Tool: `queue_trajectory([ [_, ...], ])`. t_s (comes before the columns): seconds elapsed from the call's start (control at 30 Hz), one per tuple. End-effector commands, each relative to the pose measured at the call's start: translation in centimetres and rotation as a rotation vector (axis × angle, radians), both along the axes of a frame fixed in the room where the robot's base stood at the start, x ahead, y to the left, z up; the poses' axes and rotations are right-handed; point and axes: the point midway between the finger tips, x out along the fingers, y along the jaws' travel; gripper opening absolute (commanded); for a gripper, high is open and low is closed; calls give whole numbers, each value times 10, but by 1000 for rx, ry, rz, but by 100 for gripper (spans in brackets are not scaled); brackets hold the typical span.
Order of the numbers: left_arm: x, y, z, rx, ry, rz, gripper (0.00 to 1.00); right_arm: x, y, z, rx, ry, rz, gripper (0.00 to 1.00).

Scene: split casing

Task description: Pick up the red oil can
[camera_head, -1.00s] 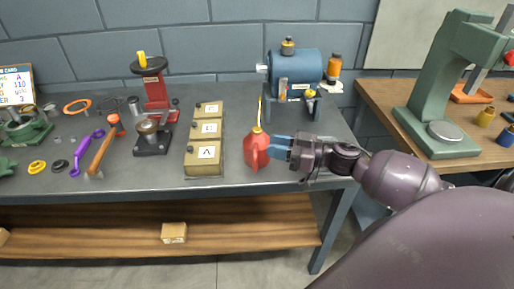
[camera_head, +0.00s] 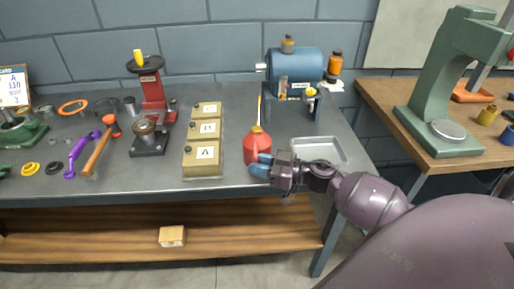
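The red oil can (camera_head: 256,142) stands upright on the grey workbench, right of the khaki boxes, with its thin yellow spout pointing up. My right gripper (camera_head: 260,164) comes in from the right, low at the can's front right side. Its blue fingers overlap the can's lower right edge in the picture. I cannot tell whether they touch the can, or how far apart they are. My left gripper is not in view.
Khaki boxes with letter labels (camera_head: 203,166) stand close left of the can. A shallow metal tray (camera_head: 319,149) lies right of it, behind my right arm. A blue motor-like machine (camera_head: 294,68) stands behind. The bench's front edge runs just below my gripper.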

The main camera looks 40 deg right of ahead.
Motion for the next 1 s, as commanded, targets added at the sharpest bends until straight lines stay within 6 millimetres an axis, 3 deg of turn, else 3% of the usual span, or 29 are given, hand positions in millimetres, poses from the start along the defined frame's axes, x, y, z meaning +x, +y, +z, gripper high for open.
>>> queue_trajectory([
  [0.2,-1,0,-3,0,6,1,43,19,16,0,1,-1,0,27],
  [0.5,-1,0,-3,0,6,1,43,22,18,0,1,1,-1,27],
  [0.7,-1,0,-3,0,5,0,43,22,18,0,1,1,-1,0],
  [1.0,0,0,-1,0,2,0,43,22,18,2,0,-3,0,0],
])
